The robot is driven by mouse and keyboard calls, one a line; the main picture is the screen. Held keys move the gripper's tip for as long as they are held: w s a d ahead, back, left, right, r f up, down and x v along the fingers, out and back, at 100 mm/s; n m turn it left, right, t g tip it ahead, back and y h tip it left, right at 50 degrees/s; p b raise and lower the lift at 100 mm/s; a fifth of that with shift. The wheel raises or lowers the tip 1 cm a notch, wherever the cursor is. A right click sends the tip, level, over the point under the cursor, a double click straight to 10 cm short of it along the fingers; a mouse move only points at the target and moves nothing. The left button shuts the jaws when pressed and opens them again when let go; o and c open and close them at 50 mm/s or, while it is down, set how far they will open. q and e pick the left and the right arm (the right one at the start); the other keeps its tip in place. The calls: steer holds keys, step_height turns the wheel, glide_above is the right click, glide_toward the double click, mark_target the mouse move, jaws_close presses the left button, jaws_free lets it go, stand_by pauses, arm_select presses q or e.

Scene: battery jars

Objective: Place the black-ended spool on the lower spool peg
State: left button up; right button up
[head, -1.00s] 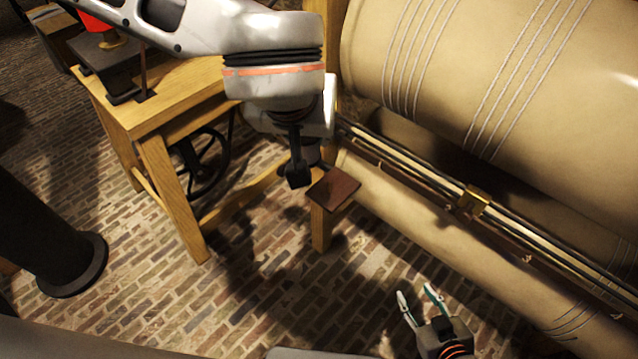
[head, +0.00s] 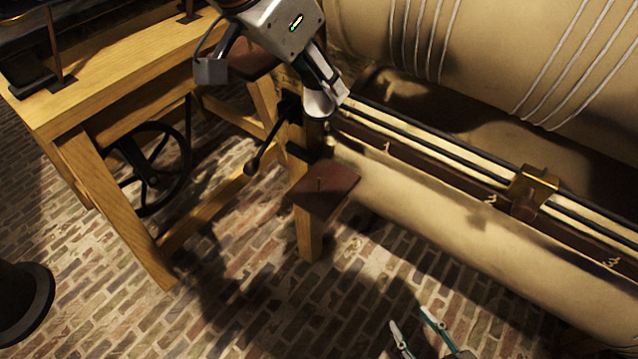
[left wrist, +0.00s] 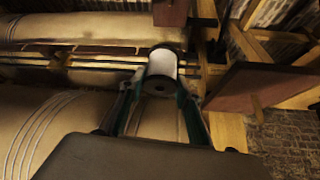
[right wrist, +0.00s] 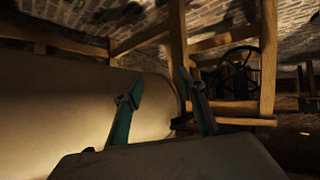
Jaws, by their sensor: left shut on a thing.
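My left gripper (head: 325,92) is shut on a white spool (head: 318,104) by the roller frame. In the left wrist view the spool (left wrist: 161,66) sits between the fingers, its black end (left wrist: 157,86) facing the camera. A higher brown board (head: 250,62) is partly hidden behind my left gripper. My right gripper (head: 408,318) is open and empty at the bottom edge; its spread fingers also show in the right wrist view (right wrist: 160,100).
Large cream rollers (head: 480,50) and long rails with a brass block (head: 532,186) fill the right. A wooden table (head: 100,85) with a black wheel (head: 150,168) stands left. A dark lever (head: 265,150) projects beside the lower board. Brick floor is clear in front.

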arm_select(q)
steer(key=b, duration=0.3)
glide_above(319, 178)
step_height(319, 178, down, 13)
steer(key=shift+f+b, duration=0.3)
steer(key=shift+f, duration=0.25)
step_height(319, 178, down, 4)
steer(key=shift+r+b, duration=0.25)
steer(key=shift+b, duration=0.3)
step_height(319, 178, down, 2)
steer(key=shift+f+b, duration=0.15)
steer(key=shift+b, duration=0.15)
steer(key=shift+r, duration=0.2)
arm_select(e)
steer(key=w+a+r+m+t+y, duration=0.1)
steer(key=w+a+r, duration=0.1)
steer(key=a, duration=0.3)
steer(key=shift+w+r, duration=0.2)
steer(key=shift+r, duration=0.55)
arm_select(q)
steer(key=shift+f, duration=0.1)
